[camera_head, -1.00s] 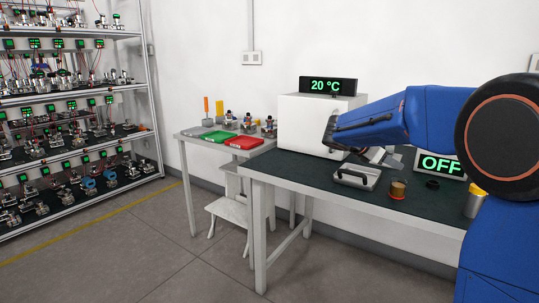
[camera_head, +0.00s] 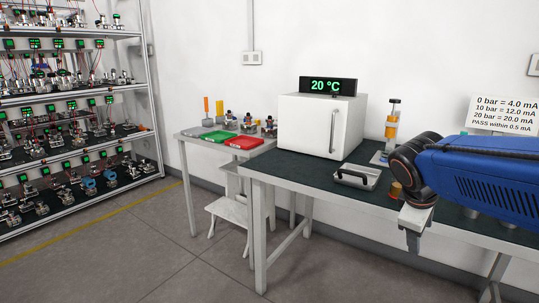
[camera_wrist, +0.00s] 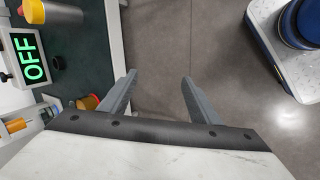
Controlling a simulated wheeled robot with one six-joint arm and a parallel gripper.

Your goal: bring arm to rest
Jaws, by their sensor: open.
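My gripper (camera_head: 413,238) hangs off the front edge of the dark-topped bench (camera_head: 305,174) in the head view, with my blue arm reaching in from the right. In the wrist view my gripper (camera_wrist: 159,84) shows two grey fingers spread wide apart with nothing between them. Below them is bare grey floor (camera_wrist: 160,40), and the bench (camera_wrist: 85,40) lies to the left.
A white oven (camera_head: 305,125) reading 20 °C, a tray with a handle (camera_head: 355,178) and a brass fitting (camera_head: 396,190) stand on the bench. An OFF display (camera_wrist: 28,55) is close left in the wrist view. Shelving (camera_head: 70,110) stands far left; the floor ahead is clear.

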